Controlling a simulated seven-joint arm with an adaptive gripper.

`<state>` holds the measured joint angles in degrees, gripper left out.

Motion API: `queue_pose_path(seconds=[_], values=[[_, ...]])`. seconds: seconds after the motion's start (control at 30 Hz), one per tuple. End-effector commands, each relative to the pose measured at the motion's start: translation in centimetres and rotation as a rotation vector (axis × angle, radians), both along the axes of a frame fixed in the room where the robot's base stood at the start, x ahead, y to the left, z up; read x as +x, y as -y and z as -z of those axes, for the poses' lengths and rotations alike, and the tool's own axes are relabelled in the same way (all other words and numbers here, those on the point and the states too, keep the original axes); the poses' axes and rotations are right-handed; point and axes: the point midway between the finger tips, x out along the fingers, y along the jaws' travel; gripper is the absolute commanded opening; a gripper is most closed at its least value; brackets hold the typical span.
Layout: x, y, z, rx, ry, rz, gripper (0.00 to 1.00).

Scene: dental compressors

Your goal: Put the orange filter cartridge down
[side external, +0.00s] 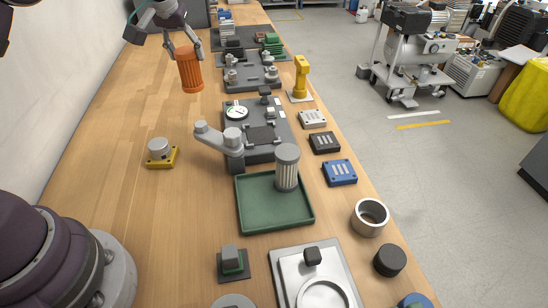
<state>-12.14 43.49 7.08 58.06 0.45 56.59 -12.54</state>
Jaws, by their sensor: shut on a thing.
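The orange filter cartridge (190,73) is a ribbed orange cylinder held upright in the upper left of the side external view. My gripper (184,49) is above it, with its fingers shut on the cartridge's upper part. The cartridge appears to hang over the wooden bench, and I cannot tell exactly how high its base is.
A grey cartridge (287,168) stands in a green tray (256,226) beside a grey fixture (232,150). A yellow-based block (161,154), several small modules and a metal cup (369,217) stand around. The bench's left part (110,135) is mostly clear.

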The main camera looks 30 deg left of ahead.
Motion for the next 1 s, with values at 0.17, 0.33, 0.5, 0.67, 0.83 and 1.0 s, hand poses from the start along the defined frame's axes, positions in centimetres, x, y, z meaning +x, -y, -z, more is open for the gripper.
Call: queue_pose_path(seconds=[0.17,0.33,0.5,0.67,0.83,1.0], values=[[1.1,8.6,-1.3,0.000,0.002,0.312,0.10],[-0.2,19.1,-3.1,0.000,0.004,0.715,0.10],[-5.1,29.8,-5.5,0.000,0.005,1.190,0.10],[-11.8,37.2,-7.6,0.000,0.007,1.618,0.10],[-17.7,41.0,-9.1,-0.001,0.004,1.936,0.10],[-20.3,42.2,-9.3,0.000,0.000,2.066,0.10]])
